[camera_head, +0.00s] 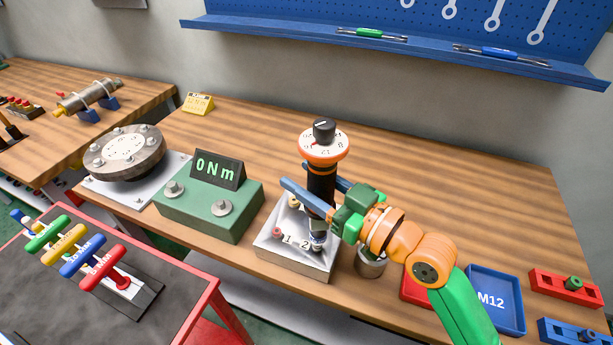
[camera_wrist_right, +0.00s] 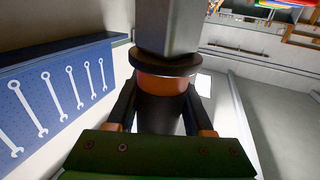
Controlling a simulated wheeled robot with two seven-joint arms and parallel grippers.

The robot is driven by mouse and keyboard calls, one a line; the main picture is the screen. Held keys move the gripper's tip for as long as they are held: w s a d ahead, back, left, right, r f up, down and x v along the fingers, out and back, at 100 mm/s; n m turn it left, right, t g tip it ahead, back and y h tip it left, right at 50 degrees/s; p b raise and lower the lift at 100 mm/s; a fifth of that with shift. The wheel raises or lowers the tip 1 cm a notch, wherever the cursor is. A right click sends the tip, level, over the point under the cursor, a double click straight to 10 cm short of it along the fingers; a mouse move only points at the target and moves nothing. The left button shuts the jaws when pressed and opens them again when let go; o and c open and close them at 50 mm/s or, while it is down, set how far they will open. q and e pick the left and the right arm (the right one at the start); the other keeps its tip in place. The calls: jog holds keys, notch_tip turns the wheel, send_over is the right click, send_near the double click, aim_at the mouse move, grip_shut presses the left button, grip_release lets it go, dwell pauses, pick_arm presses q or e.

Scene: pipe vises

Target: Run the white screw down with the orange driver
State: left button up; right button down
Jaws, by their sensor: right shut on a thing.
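The driver (camera_head: 321,184) is a black upright cylinder with an orange collar, a white numbered dial and a black knob on top. My right gripper (camera_head: 314,191) is shut on its black body; the body also shows between the fingers in the right wrist view (camera_wrist_right: 160,112). The driver stands over the right part of a pale block (camera_head: 291,261) marked 1-2, with its lower end near the block's front right. A red-topped screw (camera_head: 277,232) shows on the block's left. The white screw cannot be made out clearly; the driver and gripper cover part of the block. My left gripper is not in view.
A green box (camera_head: 208,209) with a 0 Nm display stands left of the block. A flanged disc (camera_head: 124,151) is farther left. A grey metal cylinder (camera_head: 370,264) stands close right of the block, with a blue M12 tray (camera_head: 494,299) beyond.

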jog(key=shift+f, duration=0.15)
jog(key=shift+s+f, duration=0.1)
jog(key=shift+f, duration=0.1)
dwell(1.9)
jog(key=shift+r, duration=0.1)
notch_tip(320, 180, up, 5)
jog(key=p, duration=0.5)
dwell(0.3)
